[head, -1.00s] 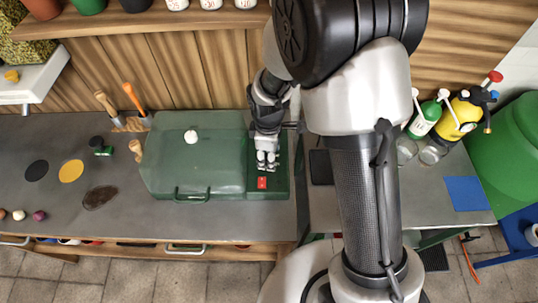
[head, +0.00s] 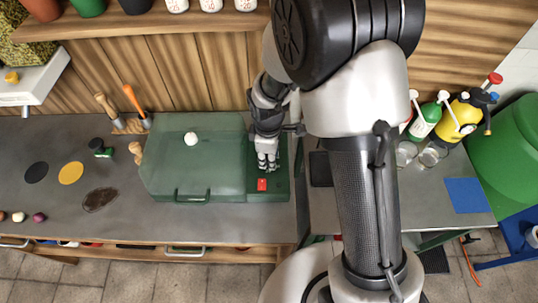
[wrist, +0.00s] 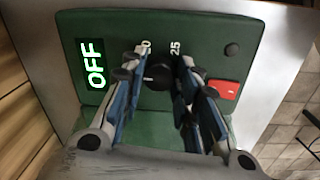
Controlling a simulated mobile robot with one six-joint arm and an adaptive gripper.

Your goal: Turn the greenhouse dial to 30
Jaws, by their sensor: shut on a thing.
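The greenhouse (head: 180,160) is a translucent green box on the grey bench, with a green control panel (head: 282,183) at its right end. In the wrist view the dial (wrist: 158,72) is a black knob on that panel. My gripper (wrist: 158,68) is shut on the dial, one finger on each side. The marks "0" and "25" show beside the fingertips; other marks and the pointer are hidden or unclear. The display (wrist: 94,65) reads OFF in lit letters. In the head view my gripper (head: 267,160) hides the dial.
A red switch (wrist: 222,90) and a small black button (wrist: 232,49) sit on the panel to the right of my fingers. A white knob (head: 190,138) tops the greenhouse lid. Bottles and glass jars (head: 433,154) stand at right.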

